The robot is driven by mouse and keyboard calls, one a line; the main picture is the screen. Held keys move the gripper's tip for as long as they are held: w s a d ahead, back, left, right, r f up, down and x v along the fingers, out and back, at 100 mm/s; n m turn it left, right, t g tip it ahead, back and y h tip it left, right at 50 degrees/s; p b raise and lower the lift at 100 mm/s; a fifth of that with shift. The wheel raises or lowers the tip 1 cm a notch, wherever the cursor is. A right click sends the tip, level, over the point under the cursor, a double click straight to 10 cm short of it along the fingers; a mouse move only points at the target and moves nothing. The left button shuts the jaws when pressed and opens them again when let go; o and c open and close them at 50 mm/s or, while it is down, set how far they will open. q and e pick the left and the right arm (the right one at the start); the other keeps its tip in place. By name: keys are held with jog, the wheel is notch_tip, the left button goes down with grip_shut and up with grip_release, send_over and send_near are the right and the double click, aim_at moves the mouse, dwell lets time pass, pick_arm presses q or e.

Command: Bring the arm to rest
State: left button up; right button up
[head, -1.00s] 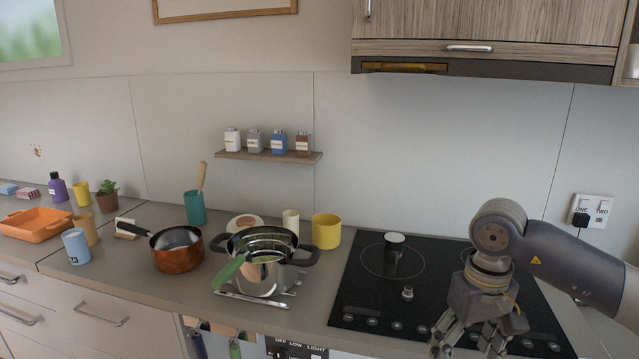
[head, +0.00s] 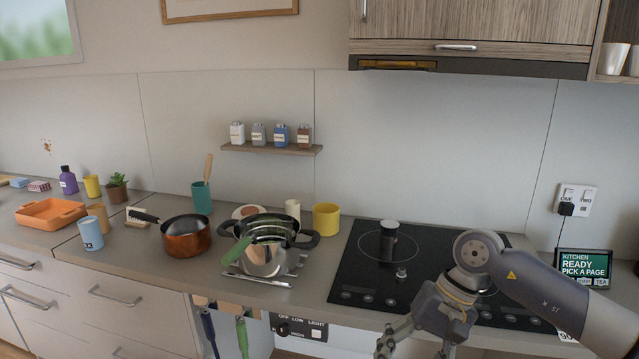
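My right arm comes in from the right, over the front right of the black hob (head: 375,268). My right gripper (head: 418,347) hangs low at the front edge of the hob, pointing down, with its fingers spread. Nothing shows between them, though the picture's lower edge cuts off the tips. My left gripper is not in view.
A steel pot (head: 268,258) with a green-handled tool stands on a scale-like stand left of the hob. A copper pan (head: 187,240) is farther left. A dark canister (head: 389,238) stands on the hob. A small kitchen screen (head: 585,266) stands at the right.

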jog(key=w+a+f+m+t+y, duration=0.2)
jog(key=w+a+f+m+y, duration=0.15)
jog(key=a+m+y, duration=0.45)
jog(key=w+a+f+m+t+y, duration=0.3)
jog(key=w+a+m, duration=0.1)
jog(key=m, duration=0.8)
jog(key=w+d+f+m+t+h, duration=0.1)
jog(key=d+f+m+t+h, duration=0.4)
jog(key=f+m, duration=0.8)
jog(key=d+f+m+t+h, duration=0.35)
jog(key=d+f+m, duration=0.35)
jog(key=f+m, duration=0.55)
jog(key=s+d+f+m+g+h, duration=0.2)
jog(key=s+d+f+m+h, duration=0.15)
jog(key=s+f+m, duration=0.55)
jog(key=s+d+f+m+g+h, duration=0.2)
jog(key=s+d+f+m, duration=0.2)
jog(key=s+f, duration=0.85)
jog(key=s+f+m+g, duration=0.3)
jog(key=s+f+m, duration=0.1)
jog(key=s, duration=1.1)
jog(key=s+d+f+m+g+h, duration=0.1)
jog(key=s+f+m+g, duration=0.3)
jog(key=s, duration=1)
jog(key=shift+s+f+m+h, duration=0.35)
jog(key=shift+f+m, duration=0.1)
jog(key=shift+f, duration=0.45)
